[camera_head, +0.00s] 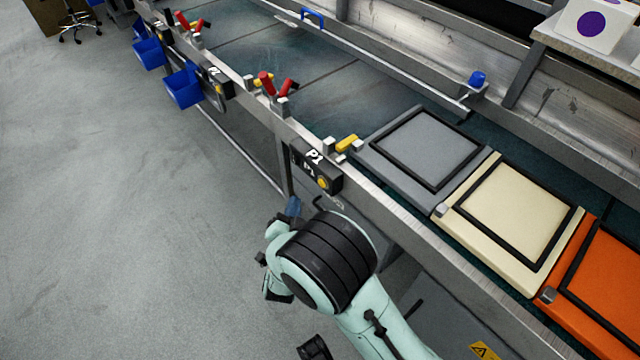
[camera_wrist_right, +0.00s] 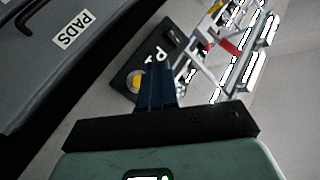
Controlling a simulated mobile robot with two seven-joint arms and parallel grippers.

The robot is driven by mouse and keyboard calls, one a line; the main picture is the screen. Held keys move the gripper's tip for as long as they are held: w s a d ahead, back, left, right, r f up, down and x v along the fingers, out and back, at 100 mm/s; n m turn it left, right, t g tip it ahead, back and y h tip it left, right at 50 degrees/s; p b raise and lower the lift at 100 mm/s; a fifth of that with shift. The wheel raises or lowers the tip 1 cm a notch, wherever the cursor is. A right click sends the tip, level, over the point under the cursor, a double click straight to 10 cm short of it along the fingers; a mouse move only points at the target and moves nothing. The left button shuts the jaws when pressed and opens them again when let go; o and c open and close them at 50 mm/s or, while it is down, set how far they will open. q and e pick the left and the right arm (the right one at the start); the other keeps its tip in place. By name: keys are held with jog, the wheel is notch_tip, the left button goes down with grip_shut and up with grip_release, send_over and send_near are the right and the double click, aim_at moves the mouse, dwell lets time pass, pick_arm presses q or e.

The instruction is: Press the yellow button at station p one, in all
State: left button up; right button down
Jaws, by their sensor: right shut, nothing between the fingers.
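The P1 station box (camera_head: 318,168) is a small dark box on the near rail of the line, with a white P1 label. Its round yellow button (camera_head: 322,182) faces outward at the box's right end. In the right wrist view, the yellow button (camera_wrist_right: 135,81) shows just left of my fingers, on the black P1 box (camera_wrist_right: 150,62). My right gripper (camera_head: 293,207) is below and left of the box in the head view, mostly hidden behind my wrist. Its blue fingers (camera_wrist_right: 156,82) are shut and empty; I cannot tell whether they touch the box. My left gripper is out of view.
A grey case (camera_head: 378,157), a cream case (camera_head: 467,240) and an orange case (camera_head: 552,290) lie on the line to the right. Red-handled levers (camera_head: 266,84) and blue bins (camera_head: 183,88) line the rail farther left.

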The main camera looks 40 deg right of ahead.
aim_at(322, 183)
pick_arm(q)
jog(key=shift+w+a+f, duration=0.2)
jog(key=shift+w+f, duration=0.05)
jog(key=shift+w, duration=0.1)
pick_arm(e)
jog(key=shift+w+d, duration=0.2)
jog(key=shift+d, duration=2.45)
jog(key=shift+d, duration=0.4)
jog(key=shift+w+d, duration=0.1)
jog(key=shift+d, duration=0.35)
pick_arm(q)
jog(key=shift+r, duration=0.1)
pick_arm(e)
jog(key=shift+a, duration=0.1)
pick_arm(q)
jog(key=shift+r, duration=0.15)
pick_arm(e)
jog(key=shift+a, duration=0.75)
